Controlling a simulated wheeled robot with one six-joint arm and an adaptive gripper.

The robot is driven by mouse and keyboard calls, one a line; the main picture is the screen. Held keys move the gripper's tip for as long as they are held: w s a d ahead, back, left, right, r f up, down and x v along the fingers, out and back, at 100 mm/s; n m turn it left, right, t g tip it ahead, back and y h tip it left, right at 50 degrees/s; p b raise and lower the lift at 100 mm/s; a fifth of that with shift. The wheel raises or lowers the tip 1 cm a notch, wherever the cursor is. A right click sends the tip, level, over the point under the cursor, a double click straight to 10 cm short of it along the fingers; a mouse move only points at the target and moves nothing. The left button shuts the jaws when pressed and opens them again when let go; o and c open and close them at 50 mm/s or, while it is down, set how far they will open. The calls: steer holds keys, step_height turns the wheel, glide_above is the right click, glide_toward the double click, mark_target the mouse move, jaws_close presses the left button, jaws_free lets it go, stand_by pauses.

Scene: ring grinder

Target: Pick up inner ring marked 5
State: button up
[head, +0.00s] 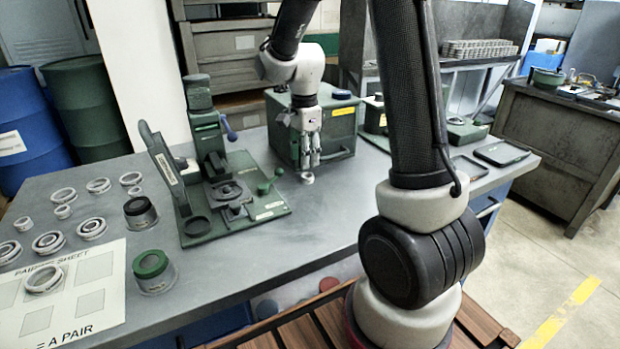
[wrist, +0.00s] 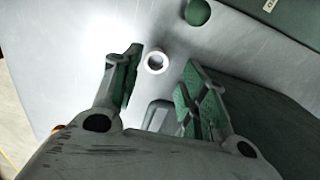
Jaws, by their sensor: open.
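A small pale ring (head: 307,178) lies on the grey workbench, just below my gripper (head: 312,166). The same ring (wrist: 156,62) shows in the wrist view on bare metal, between and slightly beyond the two fingertips. I cannot read a mark on it. My gripper (wrist: 158,72) is open, with its green-padded fingers apart on either side, pointing down and not touching the ring. Other rings stand at the left of the bench, among them a small ring (head: 63,211) and a small ring (head: 23,224); their marks are not legible.
A green press fixture (head: 215,170) stands left of my gripper, with a green ball-knob lever (head: 264,188). A green box (head: 340,125) stands close behind the gripper. A pairing sheet (head: 60,310) lies at front left.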

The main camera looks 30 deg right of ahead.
steer(key=f, duration=0.5)
steer(key=shift+s+d+f, duration=0.15)
steer(key=shift+d+f, duration=0.15)
steer(key=shift+d, duration=0.05)
steer(key=shift+c, duration=0.4)
steer(key=c, duration=0.7)
steer(key=shift+c, duration=0.2)
steer(key=shift+r, duration=0.1)
